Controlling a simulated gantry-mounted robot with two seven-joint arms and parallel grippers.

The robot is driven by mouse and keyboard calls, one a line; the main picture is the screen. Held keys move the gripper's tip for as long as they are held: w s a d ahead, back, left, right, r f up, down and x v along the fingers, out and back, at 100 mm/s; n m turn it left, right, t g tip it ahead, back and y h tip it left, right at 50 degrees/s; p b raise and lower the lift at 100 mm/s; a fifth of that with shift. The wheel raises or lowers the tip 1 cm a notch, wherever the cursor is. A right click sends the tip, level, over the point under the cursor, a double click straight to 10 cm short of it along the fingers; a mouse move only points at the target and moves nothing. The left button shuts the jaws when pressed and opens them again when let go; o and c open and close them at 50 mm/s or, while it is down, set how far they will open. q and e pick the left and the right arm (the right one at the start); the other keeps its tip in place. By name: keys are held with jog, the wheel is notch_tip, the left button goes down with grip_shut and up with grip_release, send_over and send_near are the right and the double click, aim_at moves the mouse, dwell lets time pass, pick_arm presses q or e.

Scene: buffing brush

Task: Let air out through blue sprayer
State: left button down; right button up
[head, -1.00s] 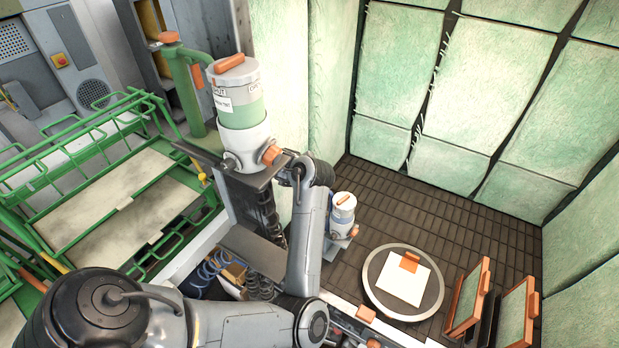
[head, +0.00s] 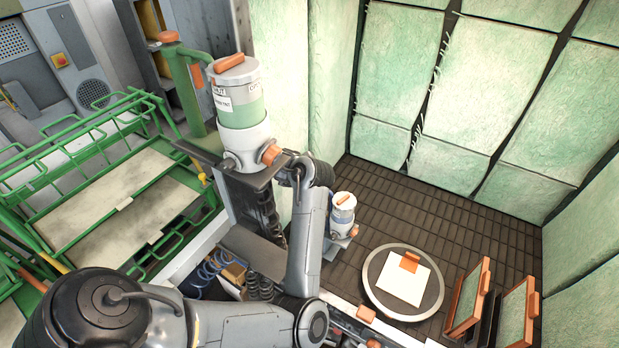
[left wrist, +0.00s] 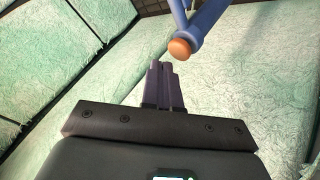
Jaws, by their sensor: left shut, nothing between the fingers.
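A blue sprayer part (left wrist: 203,22) with a round orange tip shows at the top of the left wrist view. My left gripper (left wrist: 162,68) is shut and empty, with its fingertips just below and left of the orange tip. I cannot tell whether they touch it. In the head view my left arm reaches in from the lower left and bends upward, and its gripper is hidden. The blue sprayer is not clearly visible in the head view. My right gripper is not in view.
A white and green canister (head: 240,108) stands on a dark post beside my arm. A smaller canister (head: 343,212) stands to its right. A round turntable (head: 376,286) holds a white plate. Orange-framed panels (head: 468,297) stand at right. Green padded walls (head: 400,70) enclose the booth. Blue coiled hose (head: 207,268) lies below.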

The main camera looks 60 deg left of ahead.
pick_arm(q)
jog(key=shift+f, duration=0.4)
jog(key=shift+f+b, duration=0.5)
jog(key=shift+f, duration=0.05)
dwell(0.6)
dwell(0.5)
dwell(0.8)
jog(key=shift+r, duration=0.15)
dwell(0.6)
jog(key=shift+r+p, duration=0.15)
jog(key=shift+p, duration=0.15)
jog(key=shift+r+p, duration=0.7)
jog(key=shift+p, duration=0.1)
